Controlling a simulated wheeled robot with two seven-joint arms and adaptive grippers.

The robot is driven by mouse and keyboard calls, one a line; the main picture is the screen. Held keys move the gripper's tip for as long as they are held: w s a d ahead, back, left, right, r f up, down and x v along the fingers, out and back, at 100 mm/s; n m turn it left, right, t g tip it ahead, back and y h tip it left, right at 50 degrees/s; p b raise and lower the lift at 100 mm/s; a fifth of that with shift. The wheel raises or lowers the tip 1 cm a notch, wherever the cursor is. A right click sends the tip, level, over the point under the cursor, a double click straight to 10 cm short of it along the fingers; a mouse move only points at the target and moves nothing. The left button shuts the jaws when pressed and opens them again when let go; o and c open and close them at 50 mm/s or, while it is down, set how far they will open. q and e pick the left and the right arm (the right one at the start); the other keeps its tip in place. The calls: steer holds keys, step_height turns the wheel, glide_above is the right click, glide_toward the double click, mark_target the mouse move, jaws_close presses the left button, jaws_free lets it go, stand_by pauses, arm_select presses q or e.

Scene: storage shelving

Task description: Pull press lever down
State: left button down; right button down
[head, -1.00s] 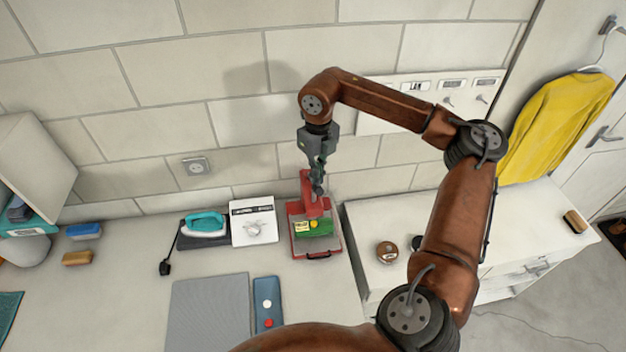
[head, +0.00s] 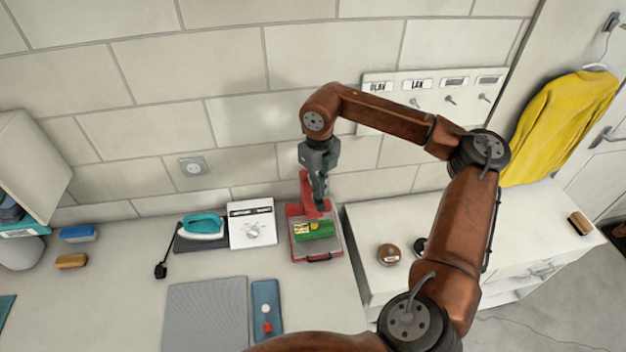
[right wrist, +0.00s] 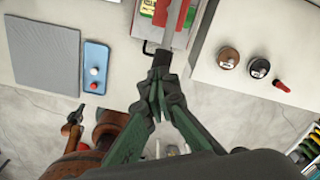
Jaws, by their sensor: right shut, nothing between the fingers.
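The red press (head: 298,212) stands on the counter against the wall, with a green can (head: 318,231) lying on its grey plate. My right gripper (head: 320,204) is shut and points down in front of the press's column, hiding part of it. In the right wrist view, the press lever (right wrist: 173,25) is a grey bar ending in a black grip (right wrist: 162,59). The closed fingertips of my right gripper (right wrist: 159,78) are at the end of that grip; I cannot tell whether they touch.
Left of the press are a white control box (head: 252,224) and a teal iron (head: 203,225). A grey mat (head: 205,315) and blue panel (head: 266,306) lie in front.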

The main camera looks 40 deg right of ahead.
mark_target(319, 207)
steer(key=shift+s+a+f+b, duration=0.15)
steer(key=shift+s+f+b, duration=0.1)
steer(key=shift+f+b, duration=0.55)
steer(key=shift+s+a+f+b, duration=0.1)
steer(key=shift+s+f+b, duration=0.15)
steer(key=shift+f+b, duration=0.6)
steer(key=shift+s+a+f+b, duration=0.15)
steer(key=shift+s+f+b, duration=0.15)
steer(key=shift+f, duration=0.95)
steer(key=shift+w, duration=0.1)
steer(key=shift+r, duration=0.1)
step_height(319, 207, up, 17)
steer(key=p, duration=1.1)
steer(key=shift+p, duration=0.4)
